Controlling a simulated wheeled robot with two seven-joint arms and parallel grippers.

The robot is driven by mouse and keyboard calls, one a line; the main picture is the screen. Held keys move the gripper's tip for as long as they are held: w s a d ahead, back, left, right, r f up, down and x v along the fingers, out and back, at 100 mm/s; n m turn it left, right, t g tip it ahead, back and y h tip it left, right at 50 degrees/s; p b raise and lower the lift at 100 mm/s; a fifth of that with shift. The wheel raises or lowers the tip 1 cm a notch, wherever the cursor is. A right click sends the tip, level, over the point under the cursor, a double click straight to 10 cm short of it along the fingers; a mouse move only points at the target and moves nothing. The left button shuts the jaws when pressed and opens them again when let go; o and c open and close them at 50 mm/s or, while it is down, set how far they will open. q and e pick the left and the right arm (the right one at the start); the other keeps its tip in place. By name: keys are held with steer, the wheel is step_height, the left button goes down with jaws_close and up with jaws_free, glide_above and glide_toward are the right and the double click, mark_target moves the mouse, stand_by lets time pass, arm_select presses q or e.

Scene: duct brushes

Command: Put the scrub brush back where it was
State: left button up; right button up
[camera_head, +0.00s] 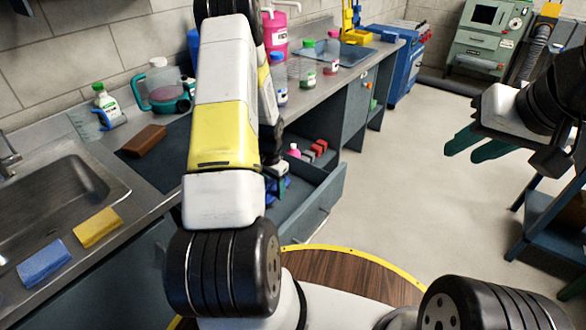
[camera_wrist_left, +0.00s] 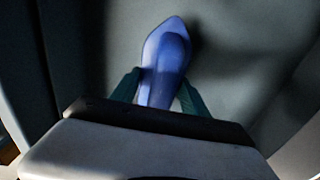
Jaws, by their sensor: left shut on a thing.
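The blue scrub brush (camera_wrist_left: 166,58) lies between my left gripper's two green fingers (camera_wrist_left: 158,92) in the left wrist view, its pointed end beyond the fingertips over a grey surface. In the head view my left gripper (camera_head: 276,172) is down at the open drawer (camera_head: 325,192), mostly hidden by my own arm. A bit of the blue brush (camera_head: 283,187) shows below it, inside the drawer's outline. I cannot tell whether the brush touches the drawer floor. My right gripper (camera_head: 480,150) is at the right, away from the counter, its green fingers apart and empty.
The drawer also holds a pink-capped bottle (camera_head: 294,151) and several red and grey blocks (camera_head: 315,150) toward its back. On the counter are a brown block (camera_head: 144,140), a yellow sponge (camera_head: 97,228) and a blue sponge (camera_head: 44,262) by the sink (camera_head: 60,192).

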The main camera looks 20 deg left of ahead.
arm_select(q)
steer(key=w, duration=0.5)
steer(key=shift+w+d+f, duration=0.2)
steer(key=shift+d+f, duration=0.05)
steer(key=shift+d, duration=0.05)
steer(key=shift+f, duration=1.75)
steer(key=shift+f, duration=0.15)
steer(key=o, duration=1.4)
steer(key=shift+o, duration=0.2)
